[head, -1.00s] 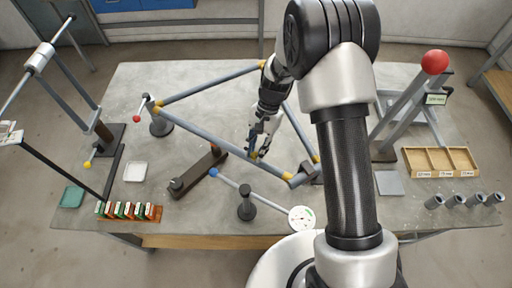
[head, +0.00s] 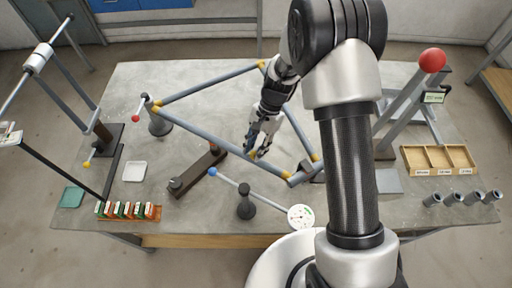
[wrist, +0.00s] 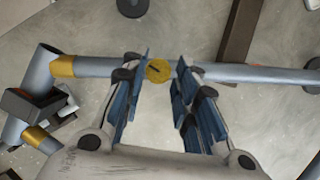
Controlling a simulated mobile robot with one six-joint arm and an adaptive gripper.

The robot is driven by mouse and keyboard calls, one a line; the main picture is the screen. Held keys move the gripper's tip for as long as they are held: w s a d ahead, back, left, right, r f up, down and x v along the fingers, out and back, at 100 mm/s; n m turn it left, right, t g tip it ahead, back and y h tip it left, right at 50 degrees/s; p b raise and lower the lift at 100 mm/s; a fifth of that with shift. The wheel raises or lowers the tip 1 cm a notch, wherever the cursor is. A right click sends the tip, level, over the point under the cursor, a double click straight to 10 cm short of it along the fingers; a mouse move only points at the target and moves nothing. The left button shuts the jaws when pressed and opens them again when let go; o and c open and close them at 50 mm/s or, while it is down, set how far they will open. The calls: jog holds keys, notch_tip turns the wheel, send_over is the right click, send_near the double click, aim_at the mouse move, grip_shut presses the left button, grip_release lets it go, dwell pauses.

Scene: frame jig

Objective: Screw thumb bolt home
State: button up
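The thumb bolt (wrist: 159,70) shows as a round yellow head with a dark slot, on the grey frame tube (wrist: 100,67) in the wrist view. My gripper (wrist: 163,67) has its blue-padded fingers on either side of the bolt head, with a gap visible at least on the right. The left finger is very near the head; I cannot tell if it touches. In the head view my gripper (head: 257,148) points down at the lower tube of the bicycle-like frame (head: 205,138), and its fingers largely hide the bolt.
A brown bar fixture (head: 200,172) stands left of my gripper. A red-ball lever (head: 432,61) and a wooden tray (head: 438,148) are at the right. The bench inside the frame is clear.

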jog(key=o, duration=0.3)
jog(key=v, duration=1.2)
jog(key=shift+s, duration=0.1)
jog(key=shift+a, duration=0.1)
jog(key=s+a+r+n+t+h+p, duration=0.15)
jog(key=a+n+h, duration=0.35)
jog(key=n, duration=0.6)
jog(key=a+r+n+t+h, duration=0.1)
jog(key=a+r+n+h, duration=0.35)
jog(key=n, duration=0.75)
jog(key=shift+g+y, duration=0.25)
jog(key=shift+y, duration=0.7)
jog(key=x, duration=0.6)
jog(key=a+b+x, duration=0.1)
jog(key=x, duration=0.5)
jog(key=a+b+x, duration=0.1)
jog(key=x, duration=0.5)
jog(key=shift+f, duration=0.4)
